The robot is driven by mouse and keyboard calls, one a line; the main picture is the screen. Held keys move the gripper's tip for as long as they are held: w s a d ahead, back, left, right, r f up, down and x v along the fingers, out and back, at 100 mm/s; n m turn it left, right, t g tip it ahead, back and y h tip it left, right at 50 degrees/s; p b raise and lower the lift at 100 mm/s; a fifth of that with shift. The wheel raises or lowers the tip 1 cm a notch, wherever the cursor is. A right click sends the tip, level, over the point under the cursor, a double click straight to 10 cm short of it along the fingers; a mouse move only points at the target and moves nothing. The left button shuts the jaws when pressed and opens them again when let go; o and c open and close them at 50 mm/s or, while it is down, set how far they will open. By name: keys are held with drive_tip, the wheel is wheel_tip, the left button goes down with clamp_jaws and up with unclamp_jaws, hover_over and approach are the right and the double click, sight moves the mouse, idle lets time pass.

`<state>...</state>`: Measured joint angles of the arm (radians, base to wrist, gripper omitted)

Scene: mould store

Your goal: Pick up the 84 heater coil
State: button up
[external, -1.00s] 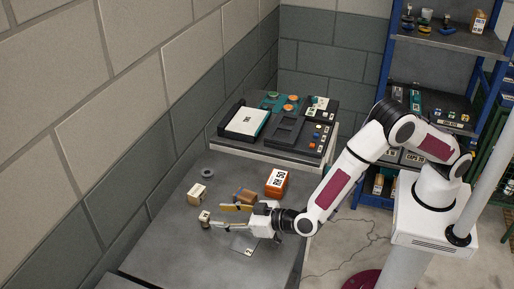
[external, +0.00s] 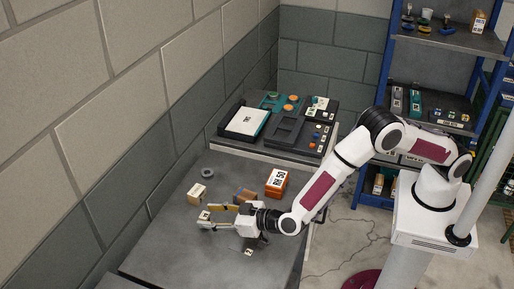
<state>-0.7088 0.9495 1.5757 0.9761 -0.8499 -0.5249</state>
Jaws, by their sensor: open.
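A small cream piece with a dark-marked label (external: 204,215) stands near the left side of the grey table; its marking is too small to read, so I cannot tell whether it is the 84 heater coil. My gripper (external: 210,217) is open, its fingers pointing left, one beyond and one on the near side of this piece. The fingertips are close to it; whether they touch it is unclear. Other loose pieces are a grey ring (external: 207,173), a cream block (external: 197,194) with a dark label, and a brown block (external: 245,194) partly hidden behind my gripper.
An orange box with a white label (external: 277,182) stands behind my gripper. A small white label (external: 249,252) shows on the table below my wrist. At the back a raised bench (external: 225,150) holds trays and parts. The table's front is clear. A block wall borders the left.

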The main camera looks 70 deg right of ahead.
drive_tip(key=shift+w+f, duration=0.15)
drive_tip(key=shift+w, duration=0.35)
clamp_jaws()
